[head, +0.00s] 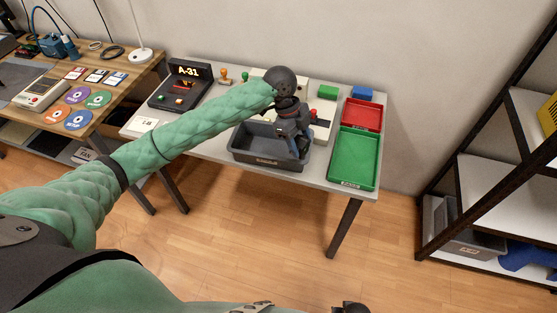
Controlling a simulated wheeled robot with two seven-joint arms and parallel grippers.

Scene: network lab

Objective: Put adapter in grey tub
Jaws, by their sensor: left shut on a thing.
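The grey tub (270,160) stands at the front of the light table, right of its middle. My left gripper (299,152) points down over the right part of the tub, with its fingertips at or inside the tub's opening. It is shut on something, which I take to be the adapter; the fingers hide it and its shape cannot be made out. The gripper also covers part of the tub's inside and back wall.
A green tray (354,160) and a red tray (362,115) lie right of the tub. A console marked A-31 (181,86) stands at the left. A shelf rack (490,190) stands at the right.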

